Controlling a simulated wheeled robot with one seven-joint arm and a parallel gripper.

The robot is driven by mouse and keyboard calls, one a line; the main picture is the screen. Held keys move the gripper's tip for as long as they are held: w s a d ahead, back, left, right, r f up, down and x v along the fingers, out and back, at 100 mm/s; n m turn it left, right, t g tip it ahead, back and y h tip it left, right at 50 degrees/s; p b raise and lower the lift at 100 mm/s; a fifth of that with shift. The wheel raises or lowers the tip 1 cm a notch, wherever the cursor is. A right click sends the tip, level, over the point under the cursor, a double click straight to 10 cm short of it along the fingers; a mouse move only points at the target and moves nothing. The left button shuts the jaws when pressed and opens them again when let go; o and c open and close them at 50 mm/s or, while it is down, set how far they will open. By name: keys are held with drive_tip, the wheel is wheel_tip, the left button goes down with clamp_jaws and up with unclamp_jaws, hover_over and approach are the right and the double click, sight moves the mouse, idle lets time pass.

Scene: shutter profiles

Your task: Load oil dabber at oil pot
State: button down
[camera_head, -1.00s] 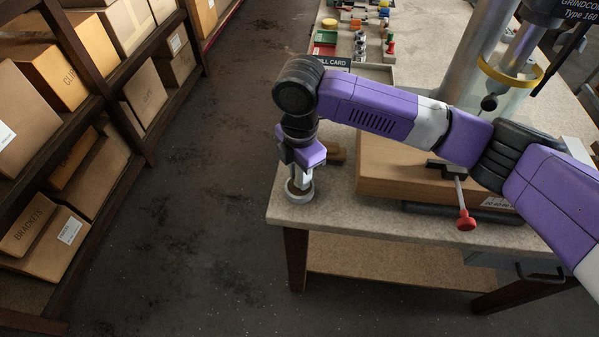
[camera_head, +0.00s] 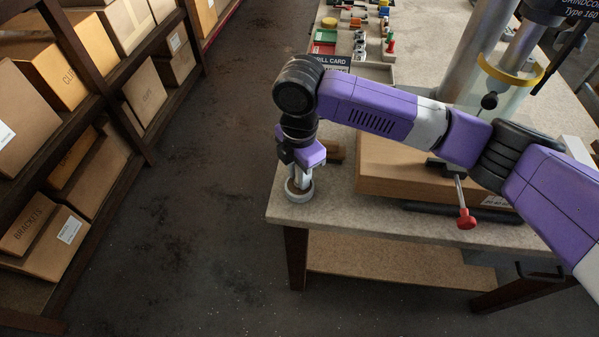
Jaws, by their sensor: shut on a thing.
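The oil pot (camera_head: 299,194) is a small, round, pale grey pot at the near left corner of the bench. My gripper (camera_head: 299,173) points straight down just above it and is shut. The thing between the fingers is taken to be the oil dabber, but the fingers and wrist hide it almost wholly. I cannot tell whether its tip is inside the pot or touching it.
A large brown block (camera_head: 408,177) lies right of the pot, with a red-knobbed handle (camera_head: 466,219) in front. A drill press column stands behind. Small coloured parts and a card lie farther back. Shelves of boxes (camera_head: 58,75) stand left across a clear floor.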

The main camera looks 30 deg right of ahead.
drive_tip(key=shift+f, duration=0.4)
idle(1.4)
drive_tip(key=shift+r+p, duration=3.1)
drive_tip(key=shift+r, duration=0.55)
drive_tip(key=shift+f, duration=0.1)
